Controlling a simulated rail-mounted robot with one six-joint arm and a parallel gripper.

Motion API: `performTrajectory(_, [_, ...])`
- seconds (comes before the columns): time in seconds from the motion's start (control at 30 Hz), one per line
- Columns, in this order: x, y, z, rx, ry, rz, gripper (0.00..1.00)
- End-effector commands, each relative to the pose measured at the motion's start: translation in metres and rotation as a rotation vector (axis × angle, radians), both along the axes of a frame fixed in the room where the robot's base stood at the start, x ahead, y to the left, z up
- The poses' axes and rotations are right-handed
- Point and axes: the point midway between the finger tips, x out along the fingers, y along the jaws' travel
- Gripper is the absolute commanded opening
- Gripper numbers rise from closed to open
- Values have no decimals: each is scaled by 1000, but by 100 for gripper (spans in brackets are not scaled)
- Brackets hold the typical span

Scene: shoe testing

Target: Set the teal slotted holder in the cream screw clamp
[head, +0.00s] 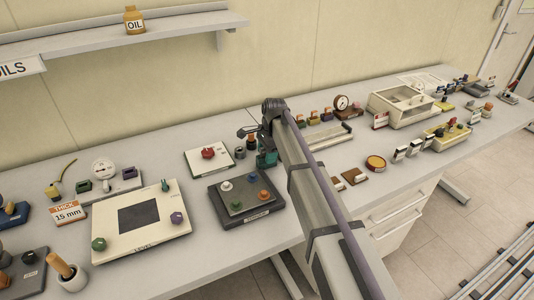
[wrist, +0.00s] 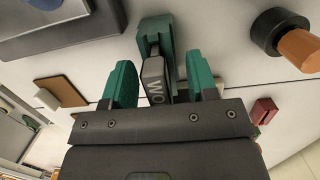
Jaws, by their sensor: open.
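The teal slotted holder (wrist: 155,28) is in the wrist view, upper middle, with a dark grey piece lettered "WO" (wrist: 154,82) against its near side. My gripper (wrist: 160,62) is open, with one green finger on each side of the lettered piece. Gaps show between the fingers and this piece. In the head view my gripper (head: 262,146) is low over the middle of the bench, beyond the dark plate, and my arm hides part of that spot. A teal patch shows there, but I cannot tell holder from fingers. I cannot pick out the cream screw clamp with certainty.
A dark plate with coloured knobs (head: 245,200) lies just in front of my gripper. A white card with a red piece (head: 208,157) is to its left. A cream compartment box (head: 402,103) stands farther right. The wrist view shows an orange-handled black tool (wrist: 285,35) at upper right.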

Motion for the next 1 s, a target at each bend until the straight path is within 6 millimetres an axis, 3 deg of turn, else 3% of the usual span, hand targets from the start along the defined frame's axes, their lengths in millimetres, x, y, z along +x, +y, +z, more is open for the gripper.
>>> performTrajectory(0.13, [0, 0, 5, 0, 0, 0, 53])
performTrajectory(0.27, [1, -2, 25, 0, 0, 0, 53])
performTrajectory(0.63, [7, -14, 117, 0, 0, 0, 53])
performTrajectory(0.73, [8, -16, 125, 0, 0, -1, 53])
performTrajectory(1.0, [5, -18, 122, 0, -1, 7, 53])
